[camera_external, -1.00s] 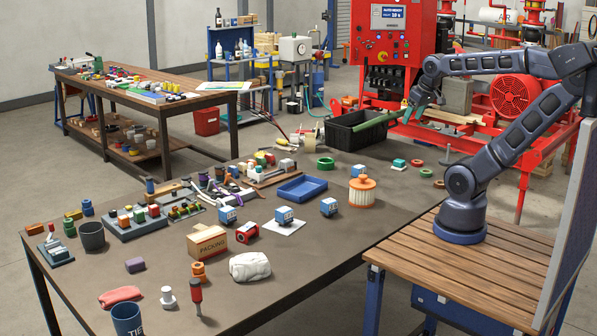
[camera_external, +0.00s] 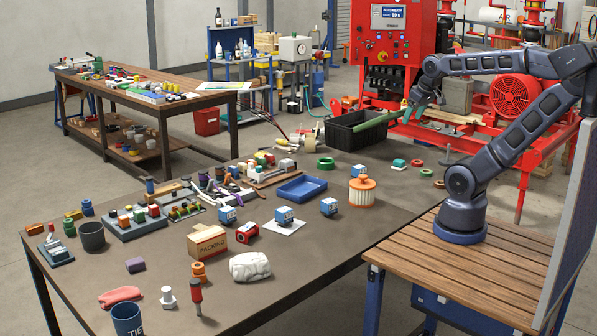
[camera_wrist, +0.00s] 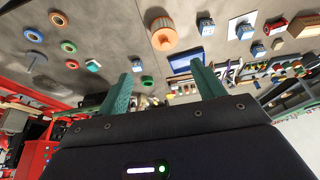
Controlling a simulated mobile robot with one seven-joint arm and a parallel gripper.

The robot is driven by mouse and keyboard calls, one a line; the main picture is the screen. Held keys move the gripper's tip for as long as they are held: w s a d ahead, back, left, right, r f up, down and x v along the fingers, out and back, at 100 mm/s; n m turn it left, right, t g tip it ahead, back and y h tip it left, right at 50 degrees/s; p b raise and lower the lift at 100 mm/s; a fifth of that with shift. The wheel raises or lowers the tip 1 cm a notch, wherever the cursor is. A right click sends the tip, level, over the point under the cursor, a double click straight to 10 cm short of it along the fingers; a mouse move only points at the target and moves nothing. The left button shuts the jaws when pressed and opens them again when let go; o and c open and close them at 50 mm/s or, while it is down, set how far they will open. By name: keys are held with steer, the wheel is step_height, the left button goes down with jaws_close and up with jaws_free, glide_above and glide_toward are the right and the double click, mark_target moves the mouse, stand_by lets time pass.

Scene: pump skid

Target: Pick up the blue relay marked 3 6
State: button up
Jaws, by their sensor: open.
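Three blue-and-white relays stand on the brown table: a left one (camera_external: 228,214), a middle one (camera_external: 284,215) on a white sheet, and a right one (camera_external: 329,207). Their markings are too small to read, so I cannot tell which is 3 6. In the wrist view the right relay (camera_wrist: 206,27), the middle relay (camera_wrist: 245,30) and the left relay (camera_wrist: 258,50) show along the upper right. My gripper (camera_external: 408,114) is high near the black bin, well away from the relays. Its green fingers (camera_wrist: 163,72) are apart and empty.
An orange-and-white filter (camera_external: 362,191) stands beside the right relay. A blue tray (camera_external: 302,189) lies behind the relays. A packing box (camera_external: 207,242), a red part (camera_external: 247,232) and a white cloth (camera_external: 250,267) are in front. The black bin (camera_external: 345,139) stands at the table's back.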

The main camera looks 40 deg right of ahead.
steer(key=shift+o, duration=0.4)
steer(key=n+g, duration=0.5)
steer(key=n, duration=1.2)
glide_above(329, 200)
steer(key=f, duration=2.5)
steer(key=shift+s+d+f, duration=0.1)
steer(key=shift+s+f, duration=0.1)
steer(key=shift+f, duration=0.2)
steer(key=shift+a+f, duration=0.2)
steer(key=shift+f, duration=5.5)
steer(key=shift+c, duration=0.4)
steer(key=shift+w, duration=0.1)
steer(key=c, duration=1.1)
